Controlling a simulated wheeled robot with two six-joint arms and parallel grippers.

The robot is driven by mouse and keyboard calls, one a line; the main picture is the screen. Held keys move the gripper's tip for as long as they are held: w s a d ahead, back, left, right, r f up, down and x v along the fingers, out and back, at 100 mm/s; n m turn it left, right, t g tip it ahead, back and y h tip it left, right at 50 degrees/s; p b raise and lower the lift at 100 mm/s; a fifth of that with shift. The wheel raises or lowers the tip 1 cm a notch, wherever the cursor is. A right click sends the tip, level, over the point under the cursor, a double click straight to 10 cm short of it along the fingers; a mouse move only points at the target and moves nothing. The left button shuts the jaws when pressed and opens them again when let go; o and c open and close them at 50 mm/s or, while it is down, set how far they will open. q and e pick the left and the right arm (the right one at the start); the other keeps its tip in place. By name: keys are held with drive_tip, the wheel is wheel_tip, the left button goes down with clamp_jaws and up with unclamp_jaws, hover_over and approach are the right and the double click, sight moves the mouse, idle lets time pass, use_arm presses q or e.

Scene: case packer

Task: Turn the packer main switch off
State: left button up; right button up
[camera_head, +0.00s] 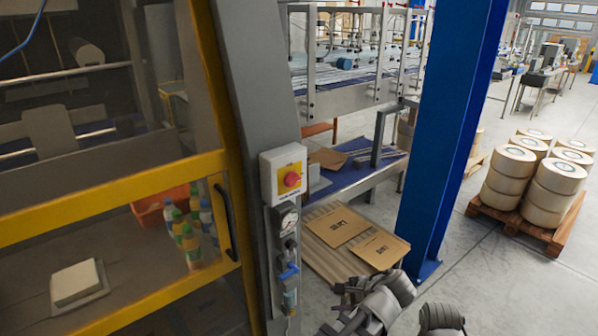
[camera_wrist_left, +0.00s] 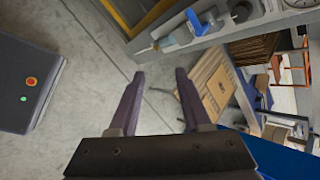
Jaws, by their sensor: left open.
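A round red knob (camera_head: 292,180) sits on a yellow plate on a grey box, fixed to the grey post of the packer; the label under it is too small to read. My left gripper (camera_head: 345,306) is low in the head view, below and to the right of the knob and apart from it. In the left wrist view my left gripper (camera_wrist_left: 160,74) is open, with nothing between its fingers. The knob cannot be made out in that view. My right gripper is not in view.
Below the switch box hang a gauge (camera_head: 286,219) and a blue valve (camera_head: 288,272); the valve also shows in the left wrist view (camera_wrist_left: 176,40). The yellow-framed door has a black handle (camera_head: 224,222). A blue column (camera_head: 446,130) and flat cartons (camera_head: 339,224) stand to the right.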

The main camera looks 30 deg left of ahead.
sight(295, 181)
use_arm(q)
drive_tip(key=shift+o, duration=1.4)
drive_tip(key=w+a+r+m+t+y+p, duration=0.1)
drive_tip(key=w+a+r+m+y, duration=0.3)
drive_tip(key=r, duration=0.7)
drive_tip(key=shift+w+a+r+m+t+p, duration=0.15)
drive_tip(key=shift+w+a+m+t+p, duration=0.3)
drive_tip(key=shift+a+p, duration=0.6)
drive_tip(key=shift+o, duration=1.4)
drive_tip(key=w+a+r+m+t+y+p, duration=0.1)
drive_tip(key=a+r+m+y, duration=0.1)
drive_tip(key=r, duration=0.4)
drive_tip(key=w+a+r+m+t+y+p, duration=0.1)
drive_tip(key=w+a+r+m+y, duration=0.1)
drive_tip(key=r+m, duration=0.2)
drive_tip(key=shift+r+y, duration=0.4)
drive_tip(key=shift+r, duration=0.5)
drive_tip(key=shift+m, duration=0.45)
drive_tip(key=shift+r+x, duration=0.2)
drive_tip(key=shift+x, duration=1.75)
drive_tip(key=shift+r+x, duration=0.25)
drive_tip(key=shift+x, duration=1.75)
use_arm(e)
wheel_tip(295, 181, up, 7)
use_arm(q)
drive_tip(key=shift+w, duration=0.1)
drive_tip(key=shift+c, duration=0.4)
drive_tip(key=c, duration=1.3)
